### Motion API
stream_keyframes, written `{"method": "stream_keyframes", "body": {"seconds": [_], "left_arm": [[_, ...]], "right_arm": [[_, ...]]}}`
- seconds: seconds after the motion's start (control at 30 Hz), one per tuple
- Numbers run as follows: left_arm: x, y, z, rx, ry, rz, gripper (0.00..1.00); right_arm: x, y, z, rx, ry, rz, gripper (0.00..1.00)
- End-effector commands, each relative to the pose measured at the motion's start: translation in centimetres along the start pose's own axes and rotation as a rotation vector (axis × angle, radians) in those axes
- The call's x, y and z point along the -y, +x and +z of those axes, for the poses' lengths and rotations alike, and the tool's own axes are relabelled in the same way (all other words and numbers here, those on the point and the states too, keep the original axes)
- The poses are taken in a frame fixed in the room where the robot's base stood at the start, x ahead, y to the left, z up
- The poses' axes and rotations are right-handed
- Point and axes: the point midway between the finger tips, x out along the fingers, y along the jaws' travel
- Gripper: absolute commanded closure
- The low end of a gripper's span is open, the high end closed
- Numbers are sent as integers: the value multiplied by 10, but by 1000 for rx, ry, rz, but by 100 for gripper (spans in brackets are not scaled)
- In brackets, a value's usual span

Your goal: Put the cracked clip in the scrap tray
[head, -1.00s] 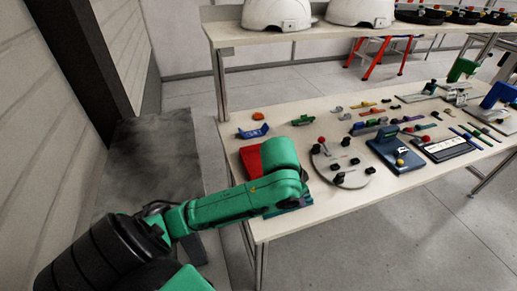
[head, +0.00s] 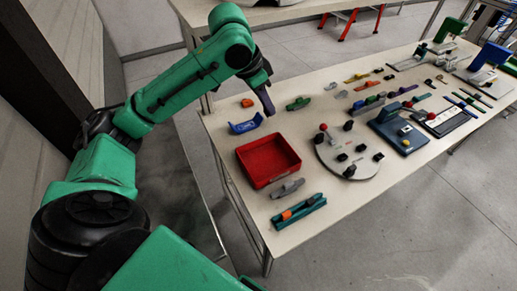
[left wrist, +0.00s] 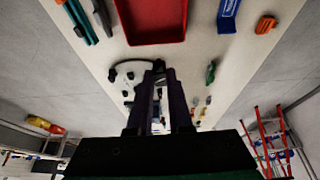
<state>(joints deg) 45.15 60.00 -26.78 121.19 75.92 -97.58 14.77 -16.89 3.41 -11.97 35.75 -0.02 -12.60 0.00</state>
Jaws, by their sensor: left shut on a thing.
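The red scrap tray (head: 268,178) stands near the left end of the table and looks empty. It also shows in the left wrist view (left wrist: 152,40). My left gripper (head: 268,108) is raised behind the tray, with its dark fingers pointing down. It is shut on a small dark piece (left wrist: 158,66) at the fingertips in the left wrist view. That piece is too small and dark to tell whether it is the cracked clip. A grey clip-like part (head: 288,188) lies just in front of the tray. My right gripper is not in view.
A teal holder (head: 300,212) with an orange part lies at the front. A blue piece (head: 245,124), an orange piece (head: 247,103) and a green clip (head: 298,104) lie behind the tray. A round grey board (head: 340,165) with knobs and a blue fixture (head: 398,132) stand to the right.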

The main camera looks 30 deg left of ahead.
Motion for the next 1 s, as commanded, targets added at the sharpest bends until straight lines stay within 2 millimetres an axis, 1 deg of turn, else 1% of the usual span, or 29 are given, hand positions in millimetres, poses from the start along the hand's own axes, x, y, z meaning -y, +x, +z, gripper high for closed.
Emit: {"method": "stream_keyframes", "body": {"seconds": [0.07, 0.17, 0.37, 0.53, 0.73, 0.8, 0.97, 1.0], "left_arm": [[-1, 6, 3, 3, 1, 1, 100], [-1, 21, 10, 5, 1, 2, 100], [-1, 59, 26, 6, 0, 2, 100], [-1, 90, 38, 5, 0, 1, 100], [-1, 127, 53, 4, 1, 3, 100], [-1, 136, 57, 2, 1, 1, 100], [-1, 152, 64, 2, 0, 1, 100], [-1, 158, 66, 3, 0, 1, 100]], "right_arm": [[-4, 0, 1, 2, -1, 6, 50], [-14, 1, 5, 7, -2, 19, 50], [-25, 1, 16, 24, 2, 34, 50], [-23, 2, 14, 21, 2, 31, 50], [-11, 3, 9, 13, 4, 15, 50], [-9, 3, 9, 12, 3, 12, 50], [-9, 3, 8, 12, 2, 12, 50], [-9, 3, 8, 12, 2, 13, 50]]}}
